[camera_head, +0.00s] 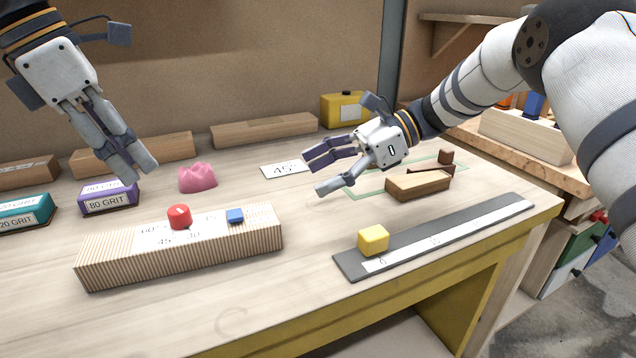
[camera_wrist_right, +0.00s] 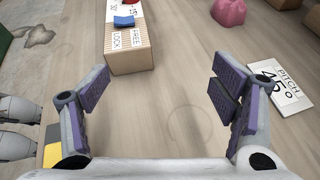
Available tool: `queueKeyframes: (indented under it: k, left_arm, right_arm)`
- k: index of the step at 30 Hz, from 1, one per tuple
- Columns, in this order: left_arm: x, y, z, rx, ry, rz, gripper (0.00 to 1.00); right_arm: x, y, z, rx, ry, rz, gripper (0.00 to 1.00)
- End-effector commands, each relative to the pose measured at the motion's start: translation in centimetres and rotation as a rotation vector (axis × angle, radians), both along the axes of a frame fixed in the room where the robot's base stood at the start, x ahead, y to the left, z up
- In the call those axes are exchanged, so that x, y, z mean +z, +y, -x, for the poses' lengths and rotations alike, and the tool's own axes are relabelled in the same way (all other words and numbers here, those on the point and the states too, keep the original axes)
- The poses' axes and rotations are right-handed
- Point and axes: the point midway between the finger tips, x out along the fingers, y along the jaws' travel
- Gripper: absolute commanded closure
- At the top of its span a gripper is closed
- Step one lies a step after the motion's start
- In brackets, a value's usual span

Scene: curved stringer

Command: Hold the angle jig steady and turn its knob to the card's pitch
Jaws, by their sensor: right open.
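The angle jig (camera_head: 190,250) is a long ribbed block lying on the bench, with a scale plate on top. Its red knob (camera_head: 179,216) stands on the plate; I cannot tell which mark it points to. A blue slider (camera_head: 235,215) sits right of the knob; in the right wrist view the slider (camera_wrist_right: 124,21) is near the LOCK and FREE labels. The pitch card (camera_head: 287,170) reads 45° and also shows in the wrist view (camera_wrist_right: 280,86). My left gripper (camera_head: 141,171) hangs above and behind the jig; its finger gap is unclear. My right gripper (camera_head: 318,170) is open and empty, right of the jig.
A pink lump (camera_head: 197,178) and sandpaper boxes (camera_head: 108,196) stand behind the jig. A grey ruled strip (camera_head: 450,234) with a yellow block (camera_head: 373,240) lies at front right. A wooden sanding block (camera_head: 418,185) lies beyond it. The bench between jig and strip is clear.

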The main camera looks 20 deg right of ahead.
Motion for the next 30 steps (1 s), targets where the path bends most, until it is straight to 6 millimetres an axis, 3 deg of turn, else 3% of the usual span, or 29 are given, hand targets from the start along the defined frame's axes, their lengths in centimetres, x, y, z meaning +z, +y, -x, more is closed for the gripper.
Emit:
queueKeyframes:
  k: [3,6,21,30]
  left_arm:
    - [0.0,0.0,0.0,0.0,0.0,0.0,0.67]
    - [0.0,0.0,0.0,0.0,0.0,0.0,0.67]
    - [0.0,0.0,0.0,0.0,0.0,0.0,0.67]
    - [0.0,0.0,0.0,0.0,0.0,0.0,0.67]
  right_arm:
    - [-0.4,1.7,2.3,0.149,-0.034,-0.024,0.2]
    - [-0.6,2.7,2.9,0.194,-0.047,-0.033,0.2]
    - [-4.6,12.1,2.2,0.191,-0.048,-0.032,0.2]
    - [-5.0,13.2,2.0,0.189,-0.048,-0.033,0.2]
